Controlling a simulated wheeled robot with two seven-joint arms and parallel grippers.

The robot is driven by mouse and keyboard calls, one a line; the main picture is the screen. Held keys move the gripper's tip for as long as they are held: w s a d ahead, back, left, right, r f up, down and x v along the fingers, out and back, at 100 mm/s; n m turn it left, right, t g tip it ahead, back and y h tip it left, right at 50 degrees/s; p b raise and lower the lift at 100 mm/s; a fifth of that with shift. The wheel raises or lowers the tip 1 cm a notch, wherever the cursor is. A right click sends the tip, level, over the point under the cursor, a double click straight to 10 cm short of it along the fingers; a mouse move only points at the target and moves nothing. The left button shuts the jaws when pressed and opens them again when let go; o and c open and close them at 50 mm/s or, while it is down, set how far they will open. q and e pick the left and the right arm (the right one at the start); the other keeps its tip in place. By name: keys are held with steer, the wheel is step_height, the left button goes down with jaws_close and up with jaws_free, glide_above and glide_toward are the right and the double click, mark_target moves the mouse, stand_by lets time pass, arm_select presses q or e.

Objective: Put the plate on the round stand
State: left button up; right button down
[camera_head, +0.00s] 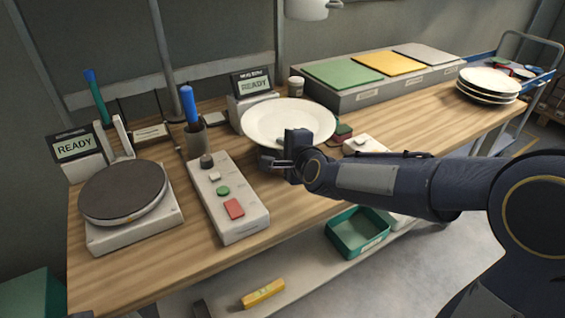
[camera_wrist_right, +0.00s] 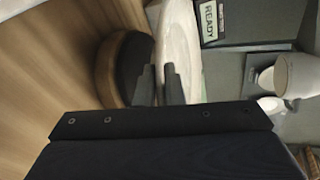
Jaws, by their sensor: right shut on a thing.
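The white plate (camera_head: 288,120) is held level over the middle of the bench, and its edge also shows in the wrist view (camera_wrist_right: 180,45). My right gripper (camera_head: 283,158) is shut on the plate's near rim; its fingers also show in the wrist view (camera_wrist_right: 157,86). A round stand (camera_wrist_right: 125,68) with a dark top and brown side is just under the plate in the wrist view. The plate hides it in the head view. I cannot tell whether plate and stand touch. My left gripper is out of view.
A dark disc (camera_head: 122,190) on a white base stands at the left, beside a button box (camera_head: 228,198). A READY display (camera_head: 253,84) is behind the plate. Coloured pads (camera_head: 343,73) and stacked plates (camera_head: 489,84) are to the right. A green bin (camera_head: 357,232) is below.

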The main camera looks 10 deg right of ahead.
steer(key=f, duration=0.1)
steer(key=f+b, duration=0.1)
steer(key=shift+w+a+f, duration=0.1)
steer(key=shift+w+f, duration=0.2)
steer(key=shift+f, duration=0.4)
steer(key=shift+f+b, duration=0.2)
steer(key=shift+b, duration=0.15)
steer(key=c, duration=1.5)
jaws_free()
steer(key=shift+s, duration=0.1)
steer(key=shift+c, duration=0.2)
